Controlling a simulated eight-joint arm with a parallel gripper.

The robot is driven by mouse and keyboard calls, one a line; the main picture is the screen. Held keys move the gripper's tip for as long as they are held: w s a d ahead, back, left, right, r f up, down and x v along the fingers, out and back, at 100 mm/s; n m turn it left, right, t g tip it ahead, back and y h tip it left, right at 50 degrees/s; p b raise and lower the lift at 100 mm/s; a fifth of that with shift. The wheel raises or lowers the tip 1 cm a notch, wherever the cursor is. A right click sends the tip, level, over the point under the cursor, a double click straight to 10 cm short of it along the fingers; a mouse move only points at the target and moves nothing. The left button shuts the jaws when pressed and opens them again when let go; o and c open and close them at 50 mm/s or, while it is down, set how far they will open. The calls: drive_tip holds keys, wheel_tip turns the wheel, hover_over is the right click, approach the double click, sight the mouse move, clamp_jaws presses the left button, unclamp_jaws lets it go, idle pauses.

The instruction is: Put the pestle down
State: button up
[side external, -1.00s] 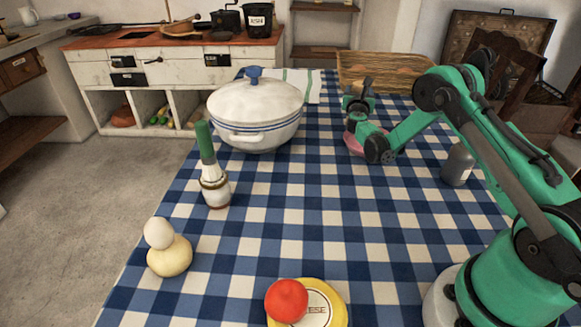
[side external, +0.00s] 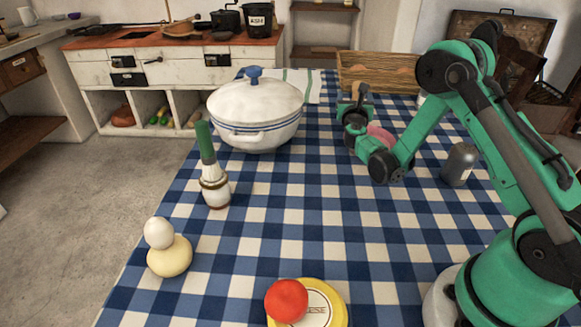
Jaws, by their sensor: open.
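My gripper (side external: 352,108) is over the far middle of the checked table, right of the white pot, with its jaws open. A small brown piece (side external: 362,89) shows right at the fingers; it may be the pestle, but it is too small and too covered to be sure. I cannot tell whether it touches the fingers or stands behind them. A pink rounded thing (side external: 381,135) sits on the cloth just behind my wrist, partly hidden by it.
A lidded white pot (side external: 255,115) stands left of my gripper. A wooden tray (side external: 350,72) lies behind it. The middle cloth is clear.

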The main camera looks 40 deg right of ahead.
drive_tip(key=w+a+r+n+t+y, duration=0.4)
drive_tip(key=a+r+n+t+y, duration=0.2)
drive_tip(key=a+r+n, duration=0.6)
drive_tip(key=s+a+n+g+y, duration=0.15)
drive_tip(key=a+n+y, duration=0.25)
drive_tip(key=n, duration=0.4)
drive_tip(key=s+a+n+y, duration=0.2)
drive_tip(key=a+n+y, duration=0.2)
drive_tip(key=n, duration=0.5)
drive_tip(key=s+a+f+n+g+y, duration=0.2)
drive_tip(key=s+a+n+g, duration=0.2)
drive_tip(key=s+n, duration=0.5)
drive_tip(key=shift+a+f+n+g, duration=0.25)
drive_tip(key=shift+f+n+g, duration=0.25)
drive_tip(key=shift+n, duration=0.3)
drive_tip(key=shift+o, duration=0.7)
drive_tip(key=s+d+f+n+g+h, duration=0.1)
drive_tip(key=s+f+n+g, duration=0.3)
drive_tip(key=s+n, duration=0.2)
drive_tip(key=shift+s+h, duration=0.4)
drive_tip(key=shift+s, duration=0.8)
drive_tip(key=shift+r, duration=0.1)
